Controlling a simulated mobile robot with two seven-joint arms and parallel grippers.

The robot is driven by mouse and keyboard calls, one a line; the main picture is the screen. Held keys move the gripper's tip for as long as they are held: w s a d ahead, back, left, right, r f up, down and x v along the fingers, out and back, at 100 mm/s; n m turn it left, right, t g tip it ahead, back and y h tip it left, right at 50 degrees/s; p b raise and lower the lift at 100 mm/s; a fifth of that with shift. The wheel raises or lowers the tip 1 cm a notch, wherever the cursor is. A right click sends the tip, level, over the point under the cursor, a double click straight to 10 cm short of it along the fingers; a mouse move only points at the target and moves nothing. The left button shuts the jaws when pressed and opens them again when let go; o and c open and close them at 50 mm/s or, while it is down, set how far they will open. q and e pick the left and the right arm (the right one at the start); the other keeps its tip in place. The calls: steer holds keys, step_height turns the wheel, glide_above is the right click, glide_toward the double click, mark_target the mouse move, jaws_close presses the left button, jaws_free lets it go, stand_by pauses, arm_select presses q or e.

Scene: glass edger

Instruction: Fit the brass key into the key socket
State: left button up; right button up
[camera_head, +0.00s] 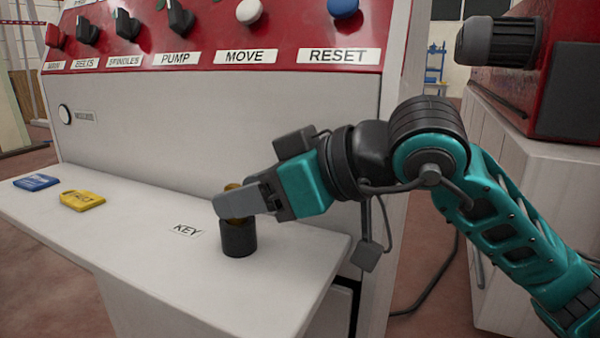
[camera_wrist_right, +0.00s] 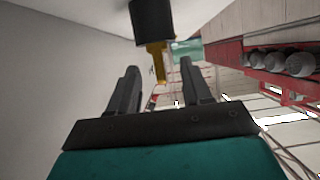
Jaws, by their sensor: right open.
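The key socket (camera_head: 238,239) is a short black cylinder on the white ledge, beside a label reading KEY. The brass key (camera_wrist_right: 157,62) stands in line with the socket, its lower end at or in the socket's mouth; how deep it sits I cannot tell. In the head view the key is mostly hidden behind a grey finger. My right gripper (camera_head: 240,203) is just above the socket. In the right wrist view its open fingers (camera_wrist_right: 158,72) are on either side of the key, with gaps visible. My left gripper is not in view.
A blue tag (camera_head: 37,182) and a yellow tag (camera_head: 82,201) lie on the ledge (camera_head: 150,235) at left. The red control panel (camera_head: 215,45) with knobs and buttons rises behind. A red machine (camera_head: 530,75) stands at right. The ledge's front middle is clear.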

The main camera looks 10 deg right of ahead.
steer(key=v, duration=1)
steer(key=shift+d, duration=0.25)
steer(key=shift+s, duration=0.15)
